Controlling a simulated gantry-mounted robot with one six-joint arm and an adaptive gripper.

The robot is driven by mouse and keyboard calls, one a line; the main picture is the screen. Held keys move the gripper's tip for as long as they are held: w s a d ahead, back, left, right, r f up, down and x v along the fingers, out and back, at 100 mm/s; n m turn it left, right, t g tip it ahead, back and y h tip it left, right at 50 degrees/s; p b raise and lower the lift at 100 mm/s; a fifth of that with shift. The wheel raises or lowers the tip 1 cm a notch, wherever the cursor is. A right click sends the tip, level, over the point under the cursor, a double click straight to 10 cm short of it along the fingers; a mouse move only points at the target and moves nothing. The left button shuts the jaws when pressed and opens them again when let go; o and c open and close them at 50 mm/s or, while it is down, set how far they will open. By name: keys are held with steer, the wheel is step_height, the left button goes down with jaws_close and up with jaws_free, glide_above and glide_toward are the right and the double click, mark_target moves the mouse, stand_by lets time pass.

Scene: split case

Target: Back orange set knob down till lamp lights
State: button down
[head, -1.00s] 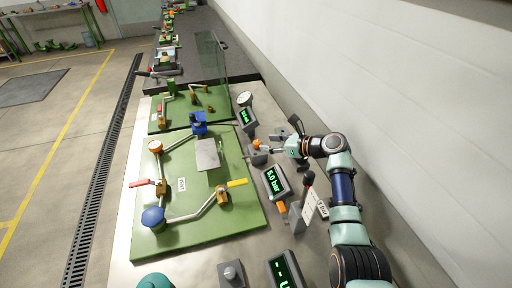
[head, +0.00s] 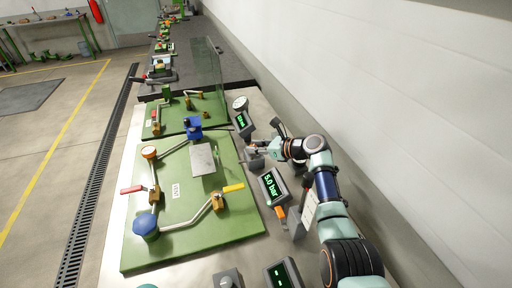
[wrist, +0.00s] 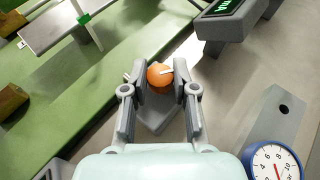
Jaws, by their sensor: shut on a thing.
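The orange set knob (wrist: 159,76), with a pale pointer mark on it, sits on a grey block (wrist: 160,112) in the wrist view. My gripper (wrist: 160,82) is shut on the knob, one finger on each side. In the head view my gripper (head: 258,149) reaches in from the right over the grey block (head: 252,162) and mostly hides the knob. I cannot make out a lit lamp; the fingers may cover it.
A display reading 5.0 bar (head: 271,186) stands in front of my gripper and another display (head: 242,121) behind it. A blue-rimmed gauge (wrist: 276,165) shows at lower right in the wrist view. A green board (head: 180,235) with pipes and valves lies left. A wall runs along the right.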

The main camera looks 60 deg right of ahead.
steer(key=shift+d+f+n+y+b, duration=0.1)
steer(key=shift+f+n+y+b, duration=0.35)
steer(key=shift+b, duration=0.55)
steer(key=shift+r+n+y+b, duration=0.25)
steer(key=shift+r+y+b, duration=0.1)
steer(key=shift+b, duration=0.15)
steer(key=c, duration=0.9)
jaws_free()
steer(key=shift+r, duration=0.1)
steer(key=shift+s, duration=0.1)
steer(key=v, duration=0.7)
steer(key=shift+s, duration=0.2)
steer(key=shift+r, duration=0.1)
